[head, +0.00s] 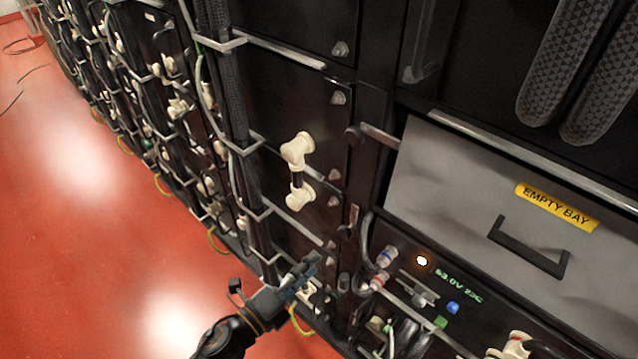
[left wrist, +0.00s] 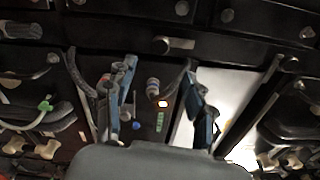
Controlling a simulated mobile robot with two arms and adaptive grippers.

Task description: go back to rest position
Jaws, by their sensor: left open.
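My left gripper (head: 304,280) comes in from the bottom left in the head view, low in front of the battery rack. In the left wrist view its two blue-grey fingers (left wrist: 160,95) stand wide apart with nothing between them. Whether the fingers touch the rack cannot be told. My right gripper is not in view.
A grey panel labelled EMPTY BAY (head: 556,206) with a black handle (head: 528,247) is at the right. Cream connectors (head: 298,150) stick out from the rack. Cables and metal brackets run down the rack's front. Open red floor (head: 90,230) lies at the left.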

